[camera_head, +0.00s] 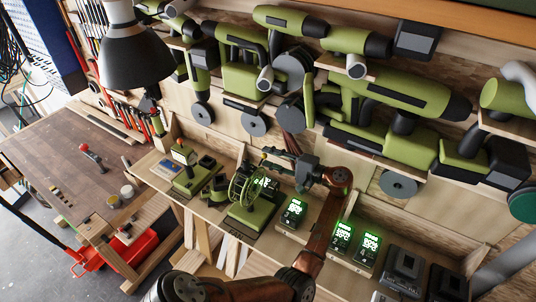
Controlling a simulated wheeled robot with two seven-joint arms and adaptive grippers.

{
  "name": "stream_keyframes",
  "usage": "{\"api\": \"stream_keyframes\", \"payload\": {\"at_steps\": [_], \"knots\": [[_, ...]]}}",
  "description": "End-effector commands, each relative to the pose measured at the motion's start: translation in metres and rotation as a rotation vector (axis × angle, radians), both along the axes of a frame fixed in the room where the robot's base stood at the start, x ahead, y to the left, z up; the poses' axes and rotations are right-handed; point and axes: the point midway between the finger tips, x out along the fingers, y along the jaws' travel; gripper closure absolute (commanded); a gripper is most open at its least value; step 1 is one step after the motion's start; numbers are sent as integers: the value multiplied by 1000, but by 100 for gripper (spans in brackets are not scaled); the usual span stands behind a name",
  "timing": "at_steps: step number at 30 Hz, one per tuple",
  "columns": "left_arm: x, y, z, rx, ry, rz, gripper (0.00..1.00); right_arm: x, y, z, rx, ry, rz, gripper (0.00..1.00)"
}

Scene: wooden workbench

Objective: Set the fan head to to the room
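A small green fan stands on the narrow shelf. Its round cage-like head (242,188) is upright above a green base (252,215) and is seen at a steep angle. My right gripper is not in view.
Chargers with lit green displays (293,212) stand right of the fan. A green tool (187,170) stands to its left. A black lamp (134,58) hangs at the upper left. Green power tools fill the wall rack behind. The brown workbench (50,160) has free room.

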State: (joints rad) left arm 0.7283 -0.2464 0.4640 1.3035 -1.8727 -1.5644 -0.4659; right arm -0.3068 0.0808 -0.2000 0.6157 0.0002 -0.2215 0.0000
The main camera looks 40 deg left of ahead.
Motion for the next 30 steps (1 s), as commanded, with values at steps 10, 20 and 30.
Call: {"api": "stream_keyframes", "payload": {"at_steps": [10,20,30], "knots": [[0,10,-2,-1,1,-3,66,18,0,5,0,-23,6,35],[0,9,-2,-1,1,-3,83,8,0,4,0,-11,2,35],[0,9,-2,0,1,-3,100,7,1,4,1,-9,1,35]]}}
